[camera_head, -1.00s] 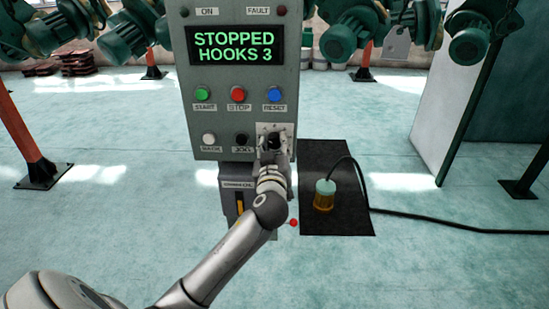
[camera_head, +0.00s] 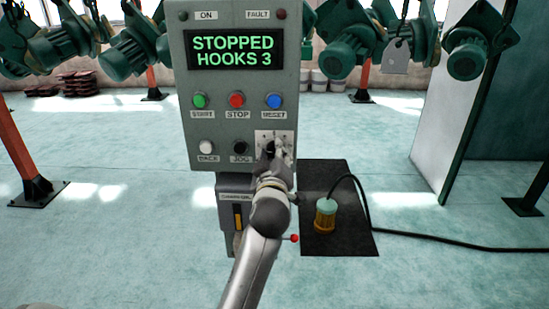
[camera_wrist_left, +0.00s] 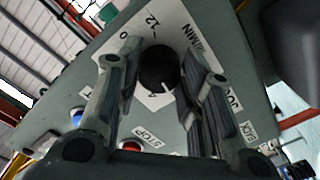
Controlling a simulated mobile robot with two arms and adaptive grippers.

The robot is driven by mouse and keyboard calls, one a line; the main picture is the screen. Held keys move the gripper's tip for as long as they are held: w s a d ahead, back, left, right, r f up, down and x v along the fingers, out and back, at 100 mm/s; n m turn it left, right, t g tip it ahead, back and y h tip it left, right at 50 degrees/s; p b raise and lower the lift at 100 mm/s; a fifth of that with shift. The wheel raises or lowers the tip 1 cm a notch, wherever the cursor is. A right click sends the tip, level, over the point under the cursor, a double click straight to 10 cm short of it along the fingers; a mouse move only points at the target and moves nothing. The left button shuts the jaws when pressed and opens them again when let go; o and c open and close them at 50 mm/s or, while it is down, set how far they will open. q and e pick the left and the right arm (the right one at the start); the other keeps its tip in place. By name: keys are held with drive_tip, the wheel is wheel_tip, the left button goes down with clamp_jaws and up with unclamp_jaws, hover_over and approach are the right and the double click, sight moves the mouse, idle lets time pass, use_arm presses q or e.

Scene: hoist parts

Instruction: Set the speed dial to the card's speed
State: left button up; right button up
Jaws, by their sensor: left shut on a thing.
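The grey control panel (camera_head: 218,77) stands in the middle of the head view. Its screen (camera_head: 234,50) reads "STOPPED HOOKS 3" in green. The speed dial is on a white plate (camera_head: 261,136) at the panel's lower right. In the left wrist view the dial is a round black knob (camera_wrist_left: 158,68) with a white pointer line. Marks such as "12" and "M/MIN" show on the plate around it. My left gripper (camera_head: 271,154) is at the dial; in the left wrist view its fingers (camera_wrist_left: 157,80) stand on both sides of the knob, shut on it. No speed card is readable.
Start (camera_head: 199,100), stop (camera_head: 237,100) and reset (camera_head: 274,101) buttons sit above the dial. Back and jog buttons are to its left. A corded yellow-and-green device (camera_head: 326,214) stands on a black mat (camera_head: 340,242) to the right. Green hoist motors hang behind.

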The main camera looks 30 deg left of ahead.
use_arm(q)
drive_tip(key=o, duration=1)
drive_tip(key=shift+o, duration=0.2)
drive_tip(key=v, duration=0.7)
drive_tip(key=shift+s, duration=0.3)
drive_tip(key=shift+d, duration=0.1)
